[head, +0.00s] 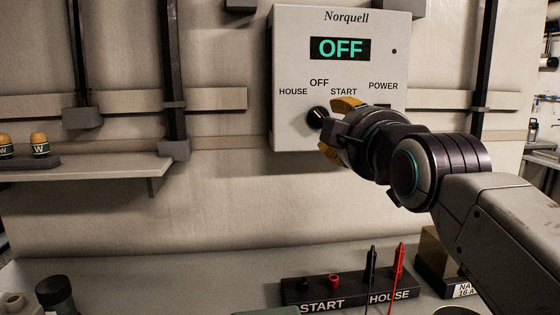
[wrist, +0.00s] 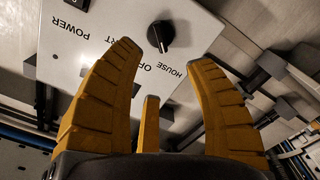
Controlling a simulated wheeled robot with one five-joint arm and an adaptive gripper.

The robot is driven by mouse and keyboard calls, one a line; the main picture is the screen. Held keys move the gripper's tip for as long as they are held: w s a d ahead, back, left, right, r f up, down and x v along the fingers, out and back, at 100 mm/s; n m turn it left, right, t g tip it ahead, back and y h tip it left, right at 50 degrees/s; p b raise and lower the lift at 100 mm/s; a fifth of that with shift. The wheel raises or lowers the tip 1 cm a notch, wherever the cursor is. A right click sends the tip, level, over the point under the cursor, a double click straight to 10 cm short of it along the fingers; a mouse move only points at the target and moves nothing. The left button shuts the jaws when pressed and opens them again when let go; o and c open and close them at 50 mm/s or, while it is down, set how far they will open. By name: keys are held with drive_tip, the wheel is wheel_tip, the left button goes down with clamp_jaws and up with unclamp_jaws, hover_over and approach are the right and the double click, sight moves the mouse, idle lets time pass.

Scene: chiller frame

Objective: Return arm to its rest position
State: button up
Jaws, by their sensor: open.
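My gripper (head: 337,128) is in front of the Norquell control box (head: 290,60), with its yellow fingers spread. In the wrist view, the open fingers (wrist: 163,58) stand on either side of the black selector knob (wrist: 160,36), with nothing between them. The knob (head: 317,117) shows just left of my fingers in the head view, apart from them as far as I can see. The box's display (head: 340,48) reads OFF in green. My arm reaches in from the lower right and hides part of the box's lower right.
A shelf (head: 110,168) with orange-capped items (head: 39,143) is on the left wall. Below, a black START/HOUSE socket block (head: 345,296) holds black (head: 371,265) and red (head: 399,262) plugs. A labelled box (head: 435,255) stands beside it, near my arm.

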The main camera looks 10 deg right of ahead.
drive_tip(key=s+f+m+g+p, duration=0.4)
drive_tip(key=s+f+g+p, duration=0.3)
drive_tip(key=s+f+p, duration=0.2)
drive_tip(key=s+f+m+g+p, duration=0.5)
drive_tip(key=s+f+g+p, duration=0.2)
drive_tip(key=s+p, duration=0.6)
wheel_tip(320, 180, down, 2)
drive_tip(key=shift+s+f, duration=0.25)
drive_tip(key=shift+s, duration=0.4)
idle(0.4)
